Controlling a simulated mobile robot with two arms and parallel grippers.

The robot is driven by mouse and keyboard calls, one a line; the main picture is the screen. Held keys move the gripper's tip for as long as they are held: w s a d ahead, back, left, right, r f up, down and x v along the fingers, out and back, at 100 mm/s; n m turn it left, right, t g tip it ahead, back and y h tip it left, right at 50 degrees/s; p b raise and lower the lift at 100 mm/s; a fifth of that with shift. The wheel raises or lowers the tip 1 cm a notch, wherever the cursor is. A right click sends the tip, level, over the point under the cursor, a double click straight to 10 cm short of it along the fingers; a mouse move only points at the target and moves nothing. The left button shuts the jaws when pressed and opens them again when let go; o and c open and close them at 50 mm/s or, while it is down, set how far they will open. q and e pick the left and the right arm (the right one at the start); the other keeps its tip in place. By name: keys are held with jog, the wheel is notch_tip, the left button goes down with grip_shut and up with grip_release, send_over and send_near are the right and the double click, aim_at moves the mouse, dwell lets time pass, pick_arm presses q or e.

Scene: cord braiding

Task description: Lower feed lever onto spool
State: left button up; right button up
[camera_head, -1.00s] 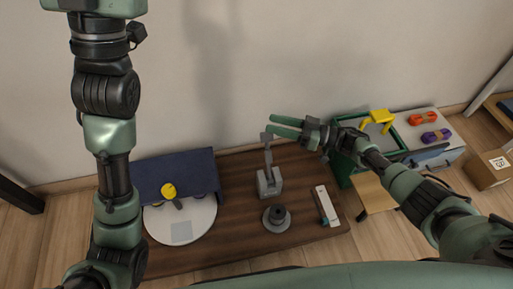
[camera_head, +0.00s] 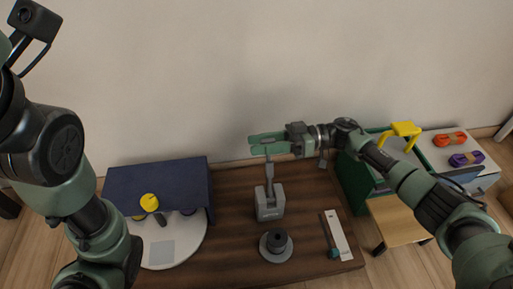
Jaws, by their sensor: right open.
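The grey feed lever (camera_head: 268,180) stands upright from its grey base block (camera_head: 270,205) on the dark wooden table. The dark spool (camera_head: 277,242) sits on a round grey base in front of the block, apart from the lever. My right gripper (camera_head: 268,144) is open, with its green fingers pointing left at the top of the lever. The fingers overlap the lever's tip in the picture; I cannot tell whether they touch it. My left arm shows at the left, but its gripper is out of view.
A white strip (camera_head: 338,232) lies right of the spool. A green bin (camera_head: 355,185) and orange (camera_head: 450,139) and purple (camera_head: 467,159) cord bundles are at the right.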

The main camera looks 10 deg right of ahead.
jog(key=shift+a, duration=0.55)
grip_shut()
dwell(1.0)
